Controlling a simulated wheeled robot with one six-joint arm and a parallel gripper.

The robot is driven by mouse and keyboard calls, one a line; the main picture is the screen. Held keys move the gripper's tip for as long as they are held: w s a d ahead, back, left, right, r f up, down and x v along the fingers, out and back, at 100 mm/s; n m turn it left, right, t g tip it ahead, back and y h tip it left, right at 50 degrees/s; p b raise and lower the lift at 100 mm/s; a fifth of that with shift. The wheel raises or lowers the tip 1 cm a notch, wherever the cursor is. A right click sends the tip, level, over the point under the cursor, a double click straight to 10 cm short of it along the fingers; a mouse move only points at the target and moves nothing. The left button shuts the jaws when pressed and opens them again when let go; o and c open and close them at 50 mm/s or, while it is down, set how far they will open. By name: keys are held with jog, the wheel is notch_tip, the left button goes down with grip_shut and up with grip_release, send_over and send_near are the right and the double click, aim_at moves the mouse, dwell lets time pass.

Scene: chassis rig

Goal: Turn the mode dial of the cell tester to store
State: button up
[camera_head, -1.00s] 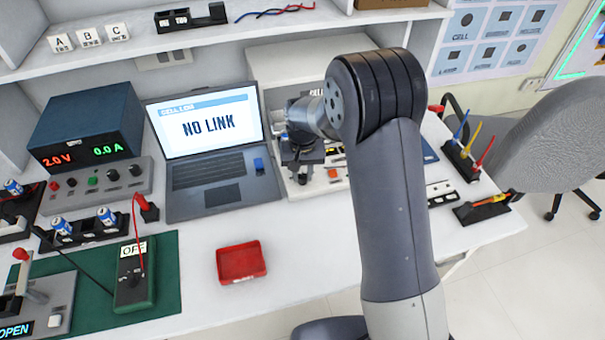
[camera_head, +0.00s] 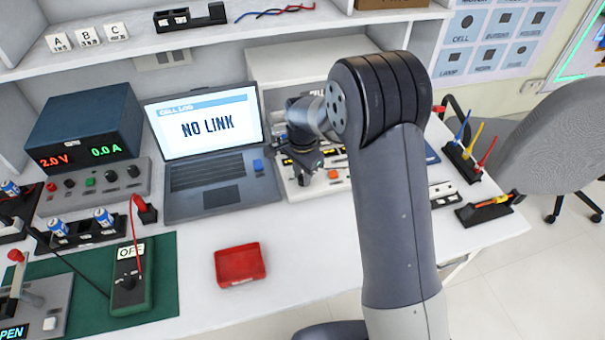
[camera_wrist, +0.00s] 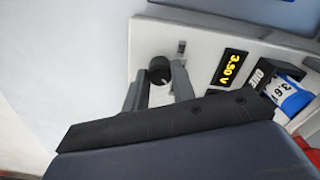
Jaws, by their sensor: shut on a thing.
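The cell tester is the white-panelled unit (camera_head: 299,190) right of the laptop, partly covered by my arm. In the wrist view its panel (camera_wrist: 150,35) shows a black round dial (camera_wrist: 159,68) with a light pointer mark towards the lower right. My gripper (camera_wrist: 158,88) has its two grey fingers on either side of this dial and is shut on it. In the head view my gripper (camera_head: 303,172) is down at the tester, tilted, and hides the dial. The position words around the dial cannot be read.
The tester's yellow display (camera_wrist: 229,67) reads 3.50 V, beside a blue and white cell (camera_wrist: 288,97). The laptop (camera_head: 215,150) stands close on the left and reads NO LINK.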

jog(key=shift+m, duration=1.3)
jog(key=o, duration=1)
notch_tip(320, 180, up, 11)
jog(key=shift+f, duration=0.15)
notch_tip(320, 180, down, 11)
jog(key=shift+r, duration=0.1)
